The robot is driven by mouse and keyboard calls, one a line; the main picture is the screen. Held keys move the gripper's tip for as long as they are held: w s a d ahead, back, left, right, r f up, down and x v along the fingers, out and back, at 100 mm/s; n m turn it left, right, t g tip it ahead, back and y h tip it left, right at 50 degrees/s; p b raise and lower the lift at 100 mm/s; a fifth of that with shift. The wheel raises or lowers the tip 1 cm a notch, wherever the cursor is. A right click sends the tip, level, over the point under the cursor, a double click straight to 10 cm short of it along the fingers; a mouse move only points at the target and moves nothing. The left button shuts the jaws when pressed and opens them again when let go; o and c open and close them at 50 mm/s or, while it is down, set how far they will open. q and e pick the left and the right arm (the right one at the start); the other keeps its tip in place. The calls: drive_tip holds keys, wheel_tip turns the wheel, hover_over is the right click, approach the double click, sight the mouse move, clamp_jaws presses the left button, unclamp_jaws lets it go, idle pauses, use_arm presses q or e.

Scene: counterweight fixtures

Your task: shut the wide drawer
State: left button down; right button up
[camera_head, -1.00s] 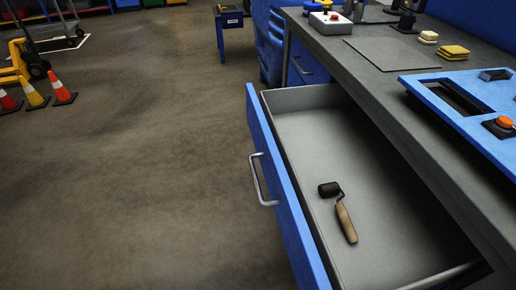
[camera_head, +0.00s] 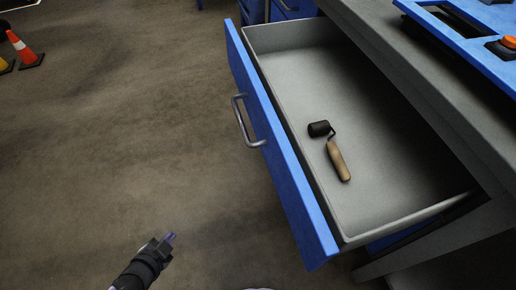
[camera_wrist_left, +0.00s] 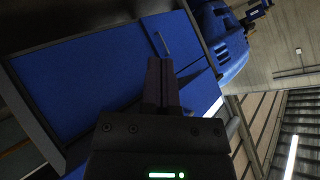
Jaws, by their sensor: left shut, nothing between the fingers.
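The wide drawer (camera_head: 285,165) stands open, pulled out to the left from under the grey workbench. Its blue front carries a metal bar handle (camera_head: 243,122). A small roller with a wooden handle (camera_head: 338,160) lies inside on the grey drawer floor. My left gripper (camera_head: 170,238) is at the bottom of the head view, over the floor, left of the drawer front and apart from it. It is shut and empty. In the left wrist view its closed fingers (camera_wrist_left: 161,85) point toward blue cabinet fronts. My right gripper is not in view.
The workbench top (camera_head: 400,60) runs along the right, with a blue panel (camera_head: 470,45) on it. A traffic cone (camera_head: 25,50) stands at the far left. The floor left of the drawer is clear.

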use_arm(q)
drive_tip(key=w+d+r+m+t+h+b, duration=0.2)
drive_tip(key=w+d+r+m+t+h, duration=0.15)
drive_tip(key=w+r+m+h, duration=0.35)
drive_tip(key=m+g+h+b, duration=0.3)
drive_tip(key=m+g+h, duration=0.55)
drive_tip(key=m, duration=0.65)
approach(272, 158)
drive_tip(key=shift+g+y, duration=0.4)
drive_tip(key=shift+y, duration=0.05)
drive_tip(key=b+x, duration=0.1)
drive_tip(key=x, duration=0.3)
drive_tip(key=b+x, duration=0.1)
drive_tip(key=x, duration=0.1)
drive_tip(key=shift+w+d+r+b, duration=0.25)
drive_tip(key=shift+w+b, duration=0.05)
drive_tip(key=shift+w+d, duration=0.1)
drive_tip(key=shift+d, duration=0.25)
drive_tip(key=shift+r, duration=0.1)
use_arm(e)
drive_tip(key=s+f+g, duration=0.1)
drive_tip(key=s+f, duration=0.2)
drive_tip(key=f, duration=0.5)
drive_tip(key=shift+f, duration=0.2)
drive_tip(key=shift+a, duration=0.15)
use_arm(q)
drive_tip(key=shift+d, duration=0.1)
